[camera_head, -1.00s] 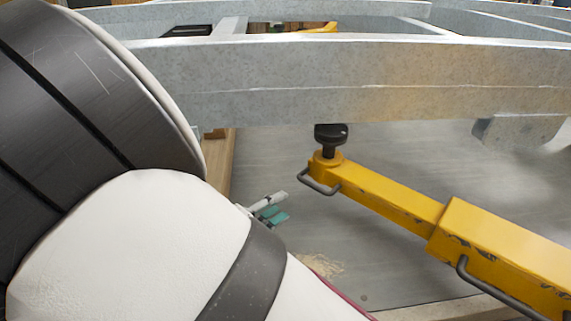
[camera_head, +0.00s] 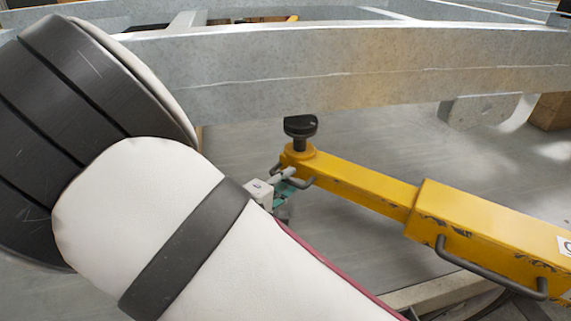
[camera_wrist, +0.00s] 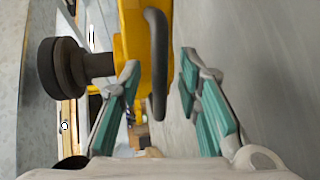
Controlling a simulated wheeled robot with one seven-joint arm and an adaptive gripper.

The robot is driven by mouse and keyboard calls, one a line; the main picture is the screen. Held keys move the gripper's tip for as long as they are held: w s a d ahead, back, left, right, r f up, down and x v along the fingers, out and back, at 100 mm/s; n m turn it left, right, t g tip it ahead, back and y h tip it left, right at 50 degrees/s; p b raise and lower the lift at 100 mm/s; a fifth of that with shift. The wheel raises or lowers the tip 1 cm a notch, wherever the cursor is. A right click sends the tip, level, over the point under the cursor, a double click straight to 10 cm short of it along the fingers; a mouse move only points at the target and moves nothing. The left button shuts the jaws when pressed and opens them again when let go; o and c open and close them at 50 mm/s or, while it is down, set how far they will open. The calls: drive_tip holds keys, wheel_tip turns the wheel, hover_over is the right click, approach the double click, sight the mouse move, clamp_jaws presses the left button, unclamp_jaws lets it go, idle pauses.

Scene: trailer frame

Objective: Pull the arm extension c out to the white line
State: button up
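The yellow arm extension (camera_head: 355,181) runs out of a wider yellow sleeve (camera_head: 480,228) in the head view. A small dark handle (camera_head: 304,184) is on the side of its outer end, and a black round pad (camera_head: 300,126) stands on top. My gripper (camera_head: 285,182) is at this handle, partly hidden by my arm. In the wrist view my gripper (camera_wrist: 158,84) is open, with its teal-padded fingers on either side of the dark handle (camera_wrist: 158,60). I see no white line on the extension.
A galvanized frame beam (camera_head: 350,70) crosses above the extension, with a bracket (camera_head: 478,110) hanging below it. A longer dark handle (camera_head: 490,268) is on the sleeve, near a white label (camera_head: 564,246) cut by the picture edge. Grey floor (camera_head: 400,145) lies clear beneath.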

drive_tip(key=shift+w+d+f, duration=0.1)
drive_tip(key=shift+w+d, duration=0.2)
drive_tip(key=shift+w, duration=0.05)
clamp_jaws()
drive_tip(key=shift+w+a+b, duration=0.35)
drive_tip(key=shift+w+a, duration=0.2)
drive_tip(key=shift+a, duration=0.3)
unclamp_jaws()
drive_tip(key=shift+d, duration=0.1)
drive_tip(key=shift+s, duration=0.1)
drive_tip(key=v, duration=1.2)
